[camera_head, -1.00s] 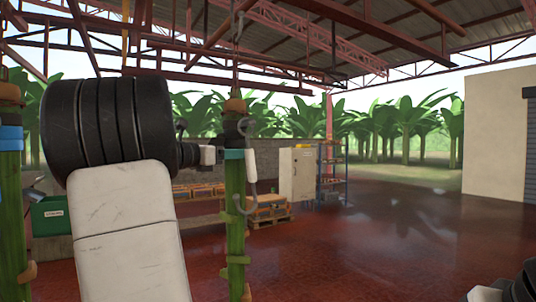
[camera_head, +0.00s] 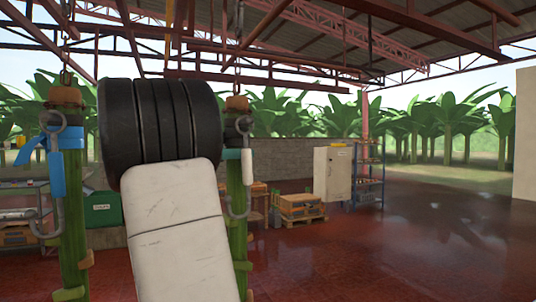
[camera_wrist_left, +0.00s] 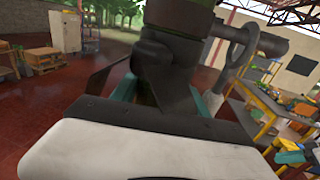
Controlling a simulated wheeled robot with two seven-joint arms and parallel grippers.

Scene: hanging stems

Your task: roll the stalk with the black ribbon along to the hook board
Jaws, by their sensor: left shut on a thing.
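The stalk with the black ribbon (camera_head: 237,200) hangs upright by a chain just right of my left arm in the head view. Its black ribbon (camera_head: 238,130) is partly hidden there, but shows as a dark wrap (camera_wrist_left: 170,70) in the left wrist view. My left gripper (camera_head: 233,154) is shut on this stalk at the teal pads, just below the ribbon; my forearm hides most of it. The pads also show beside the wrap in the left wrist view (camera_wrist_left: 165,98). I cannot make out the hook board. My right gripper is out of view.
A stalk with a blue ribbon (camera_head: 72,215) hangs close on the left. A green bin (camera_head: 103,209), pallets (camera_head: 300,206), a white cabinet (camera_head: 332,174) and a blue shelf (camera_head: 368,175) stand behind. The red floor at right is clear. Yellow-legged tables (camera_wrist_left: 262,105) show in the wrist view.

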